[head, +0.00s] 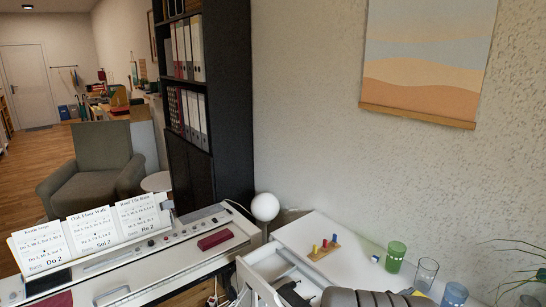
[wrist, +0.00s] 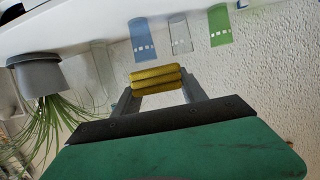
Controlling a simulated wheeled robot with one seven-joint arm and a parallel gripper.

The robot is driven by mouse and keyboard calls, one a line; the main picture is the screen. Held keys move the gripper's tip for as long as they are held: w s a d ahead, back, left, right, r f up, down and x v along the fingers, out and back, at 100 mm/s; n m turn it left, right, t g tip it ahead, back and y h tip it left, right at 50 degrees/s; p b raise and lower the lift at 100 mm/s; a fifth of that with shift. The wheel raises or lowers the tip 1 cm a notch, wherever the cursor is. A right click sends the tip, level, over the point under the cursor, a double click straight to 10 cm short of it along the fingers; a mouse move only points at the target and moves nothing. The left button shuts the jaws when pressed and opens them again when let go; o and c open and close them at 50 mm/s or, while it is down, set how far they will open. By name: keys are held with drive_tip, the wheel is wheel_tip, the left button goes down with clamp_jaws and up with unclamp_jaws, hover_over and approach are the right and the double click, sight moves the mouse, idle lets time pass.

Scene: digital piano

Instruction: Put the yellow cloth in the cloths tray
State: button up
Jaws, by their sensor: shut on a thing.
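The yellow cloth (wrist: 157,80) is folded into thick layers and sits between the two fingers of my gripper (wrist: 165,92) in the wrist view. My gripper is shut on it. The cloth is in the air, with the wall behind it and the glasses past it. In the head view my arm reaches in at the bottom, and a small yellow patch at the bottom edge may be the cloth; the fingers are not clear there. I cannot make out a cloths tray in either view.
A green glass (head: 396,257), a clear glass (head: 426,274) and a blue glass (head: 454,295) stand on the white table (head: 315,228). A plant in a grey pot (wrist: 38,75) is near them. A wooden block with coloured pegs (head: 324,248) and the piano (head: 160,262) lie leftward.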

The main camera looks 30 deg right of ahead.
drive_tip(key=w+a+r+n+t+y, duration=0.15)
drive_tip(key=w+a+n+t, duration=0.25)
drive_tip(key=w+a, duration=0.65)
drive_tip(key=w+a+n+t+y, duration=0.2)
drive_tip(key=w+a+n+t, duration=0.15)
drive_tip(key=w+a, duration=0.7)
drive_tip(key=w+a+n+t+y, duration=0.3)
drive_tip(key=w+a+y, duration=0.1)
drive_tip(key=a, duration=0.7)
drive_tip(key=w+a+n+t+y, duration=0.25)
drive_tip(key=w+a, duration=0.25)
drive_tip(key=a, duration=0.6)
drive_tip(key=s+a+f+n+y, duration=0.2)
drive_tip(key=a+n+y, duration=0.2)
drive_tip(key=a, duration=0.3)
drive_tip(key=s+a+f+n+y, duration=0.1)
drive_tip(key=a+f+n+y, duration=0.15)
drive_tip(key=a+y, duration=0.4)
drive_tip(key=w+d+r+m+h, duration=0.25)
drive_tip(key=d+r+h, duration=0.4)
drive_tip(key=d, duration=0.65)
drive_tip(key=shift+y, duration=0.3)
drive_tip(key=shift+r+v, duration=0.2)
drive_tip(key=shift+v, duration=0.7)
drive_tip(key=shift+r+v, duration=0.2)
drive_tip(key=shift+v, duration=0.65)
drive_tip(key=shift+r+v, duration=0.2)
drive_tip(key=shift+v, duration=0.7)
